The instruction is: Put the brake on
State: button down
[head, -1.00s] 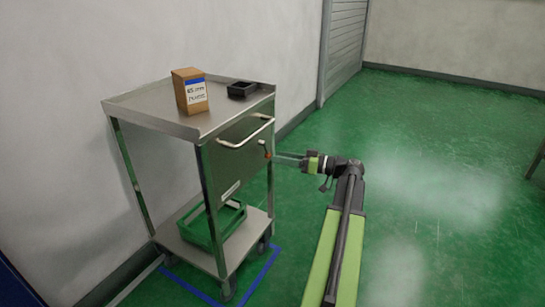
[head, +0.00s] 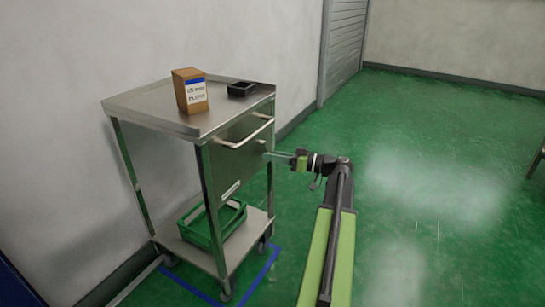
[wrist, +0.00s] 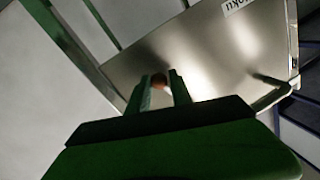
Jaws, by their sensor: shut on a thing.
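The metal cart (head: 128,104) stands against the wall, with a handle bar on its near panel. My gripper (head: 272,156) reaches the right part of that panel, just below the handle. In the head view the fingers hide the knob.
A cardboard box (head: 189,93) and a small black tray (head: 241,89) are on the cart's top. A green crate (head: 214,228) sits on the lower shelf. Blue tape (head: 265,268) marks the floor. The handle (head: 245,134) is close above my gripper. Open green floor lies to the right.

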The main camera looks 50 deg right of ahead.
jog(key=m, duration=0.1)
jog(key=a+m+b, duration=0.1)
jog(key=m, duration=0.1)
jog(key=shift+s+a+f+b, duration=0.15)
jog(key=shift+a+b, duration=0.1)
jog(key=shift+b, duration=0.1)
jog(key=c, duration=1.2)
grip_release()
jog(key=shift+s, duration=0.1)
jog(key=v, duration=1.1)
jog(key=f+b+v, duration=0.1)
jog(key=v, duration=0.5)
jog(key=shift+s+d, duration=0.1)
jog(key=shift+s, duration=0.05)
